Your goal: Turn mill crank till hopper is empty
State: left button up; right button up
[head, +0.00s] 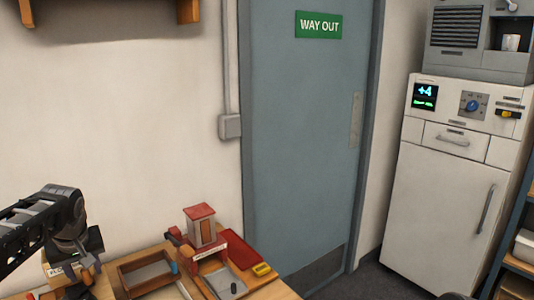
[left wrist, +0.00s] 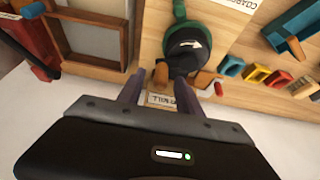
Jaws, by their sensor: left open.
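The mill (left wrist: 186,45) shows in the left wrist view as a dark round body with a white arrow and a green part above it. A small label (left wrist: 163,100), apparently reading "MILL" upside down, is at its base. A brown knob (left wrist: 160,73), possibly the crank handle, is beside the dark body. My left gripper (left wrist: 168,84) is open, its fingers on either side of the knob and label; I cannot tell whether they touch anything. In the head view my left gripper (head: 84,258) hangs over the bench's left end. The hopper's contents cannot be made out. My right gripper is not seen.
On the bench are a wooden tray (head: 122,280), a small red-roofed house-like device (head: 201,226), a red tray (head: 248,252) and a yellow item (head: 262,269). Several coloured small blocks (left wrist: 256,73) lie right of the mill in the wrist view. A door stands behind.

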pick_arm(q)
jog(key=shift+f+b, duration=0.3)
jog(key=shift+f, duration=0.25)
jog(key=shift+c, duration=0.3)
grip_shut()
